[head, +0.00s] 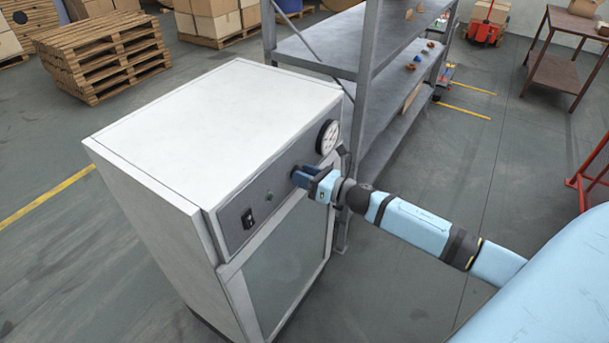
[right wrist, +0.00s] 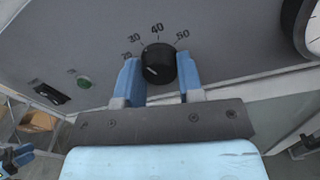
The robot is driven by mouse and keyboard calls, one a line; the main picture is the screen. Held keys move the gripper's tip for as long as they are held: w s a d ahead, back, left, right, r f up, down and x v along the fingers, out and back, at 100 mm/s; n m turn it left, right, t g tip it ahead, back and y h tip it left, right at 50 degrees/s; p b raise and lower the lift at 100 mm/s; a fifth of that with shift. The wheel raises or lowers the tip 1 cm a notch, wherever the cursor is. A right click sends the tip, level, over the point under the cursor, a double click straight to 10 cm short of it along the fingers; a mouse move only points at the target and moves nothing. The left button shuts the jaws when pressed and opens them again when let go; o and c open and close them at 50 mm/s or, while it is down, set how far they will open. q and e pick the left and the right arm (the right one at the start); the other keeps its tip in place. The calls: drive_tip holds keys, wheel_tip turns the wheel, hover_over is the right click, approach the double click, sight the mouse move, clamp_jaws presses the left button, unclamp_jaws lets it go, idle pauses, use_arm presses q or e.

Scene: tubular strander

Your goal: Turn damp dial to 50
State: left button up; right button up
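The damp dial (right wrist: 159,63) is a round black knob on the grey panel of a white cabinet (head: 215,110). Numbers 30, 40 and 50 run above it from left to right, with a partly hidden number further left. Its white line points to the lower left in the right wrist view. My right gripper (right wrist: 160,78) has one blue finger on each side of the knob. The gap is narrow, and I cannot tell whether the fingers press on it. In the head view, my right gripper (head: 308,181) is at the panel and hides the dial.
A round gauge (head: 327,137) sits right of the dial, with a black switch (head: 248,218) and a green button (head: 269,196) to the left. A metal shelf (head: 375,110) stands behind the cabinet. Pallets (head: 100,55) are at the back left. Floor left of the cabinet is clear.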

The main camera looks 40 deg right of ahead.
idle(0.3)
drive_tip(key=shift+m+t+p, duration=0.4)
drive_tip(key=shift+m+p, duration=0.8)
drive_tip(key=shift+m, duration=6.9)
drive_tip(key=shift+f, duration=0.1)
drive_tip(key=o, duration=0.9)
drive_tip(key=shift+s, duration=0.1)
